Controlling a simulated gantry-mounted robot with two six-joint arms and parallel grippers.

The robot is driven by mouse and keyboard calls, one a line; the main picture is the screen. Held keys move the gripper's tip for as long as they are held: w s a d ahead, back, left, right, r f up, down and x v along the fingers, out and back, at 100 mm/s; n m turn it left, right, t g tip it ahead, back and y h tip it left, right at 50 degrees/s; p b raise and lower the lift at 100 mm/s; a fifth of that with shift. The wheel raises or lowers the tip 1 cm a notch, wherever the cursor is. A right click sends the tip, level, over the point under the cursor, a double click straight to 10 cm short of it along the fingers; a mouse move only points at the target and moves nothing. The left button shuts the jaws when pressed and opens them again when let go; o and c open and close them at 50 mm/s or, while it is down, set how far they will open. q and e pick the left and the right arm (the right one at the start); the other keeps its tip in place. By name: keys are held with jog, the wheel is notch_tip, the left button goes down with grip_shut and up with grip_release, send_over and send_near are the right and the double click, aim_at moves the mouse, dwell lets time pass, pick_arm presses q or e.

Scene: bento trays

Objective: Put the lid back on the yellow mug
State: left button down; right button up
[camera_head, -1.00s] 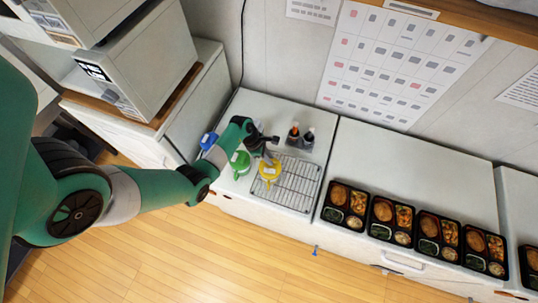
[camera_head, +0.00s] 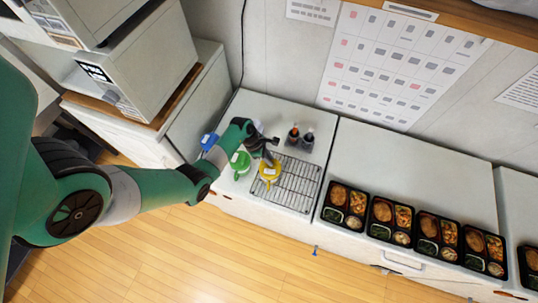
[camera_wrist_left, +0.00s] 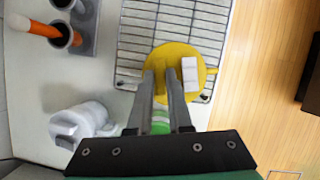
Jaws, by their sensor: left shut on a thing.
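The yellow mug (camera_head: 270,171) stands at the left end of a wire drying rack on the counter. In the left wrist view a round yellow lid (camera_wrist_left: 180,52) with a white block-like patch on top covers its place, and a small yellow handle sticks out to the right. My left gripper (camera_head: 267,157) is right over the mug. In the left wrist view its narrow fingers (camera_wrist_left: 165,76) reach down onto the lid and are shut on it, the gripped part hidden between them. I cannot tell whether the lid sits flush on the rim. My right gripper is not in view.
A green mug (camera_head: 240,163) and a blue mug (camera_head: 208,141) stand left of the yellow one. A grey-white mug (camera_wrist_left: 82,124) is close behind. The rack's right part (camera_head: 302,187) is empty. Bento trays (camera_head: 344,205) line the right counter.

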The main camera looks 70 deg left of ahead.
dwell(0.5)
pick_arm(q)
jog(key=shift+c, duration=1.4)
grip_release()
notch_tip(320, 180, up, 3)
jog(key=p, duration=0.3)
jog(key=shift+f, duration=0.1)
jog(key=shift+r+p, duration=0.5)
jog(key=shift+r, duration=1.6)
